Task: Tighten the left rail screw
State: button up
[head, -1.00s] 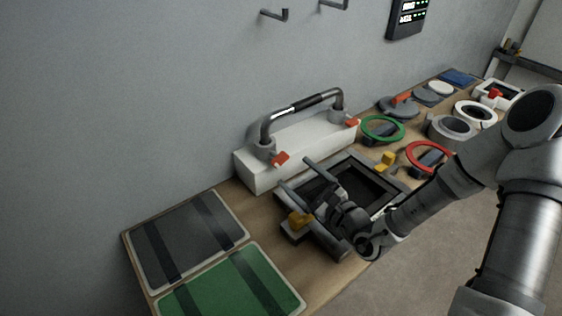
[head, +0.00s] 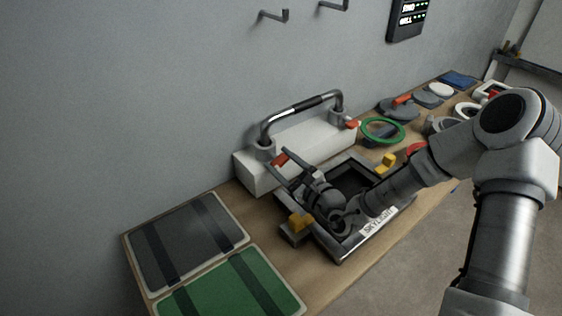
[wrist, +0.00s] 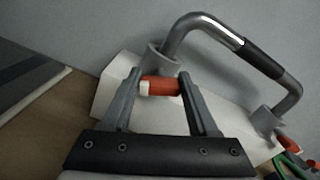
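The left rail screw has a red head with a pale left end. It shows in the wrist view (wrist: 160,87) at the foot of the grab rail's left post, and in the head view (head: 281,159). The chrome grab rail (head: 290,108) with a black middle grip stands on a white block (head: 310,145). My gripper (wrist: 159,80) is open, with one finger on each side of the red head. The fingertips reach the white block's face; I cannot tell whether either finger touches the screw. A second red screw (head: 352,124) sits at the right post.
A dark skylight frame (head: 338,250) lies under my wrist, with yellow clamps (head: 300,221) at its sides. Green and grey panels (head: 185,240) lie at left. Rings and discs (head: 382,130) fill the bench at right. The wall is close behind the rail.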

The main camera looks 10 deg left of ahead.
jog(key=c, duration=0.7)
jog(key=shift+r+m+p, duration=0.2)
jog(key=shift+m+p, duration=0.7)
jog(key=shift+p, duration=0.35)
jog(key=shift+c, duration=0.2)
jog(key=shift+f+m+p, duration=0.2)
jog(key=shift+m+p, duration=0.3)
jog(key=shift+m, duration=0.2)
jog(key=o, duration=1.4)
jog(key=shift+d, duration=0.1)
jog(key=v, duration=1.7)
jog(key=shift+s+d, duration=0.15)
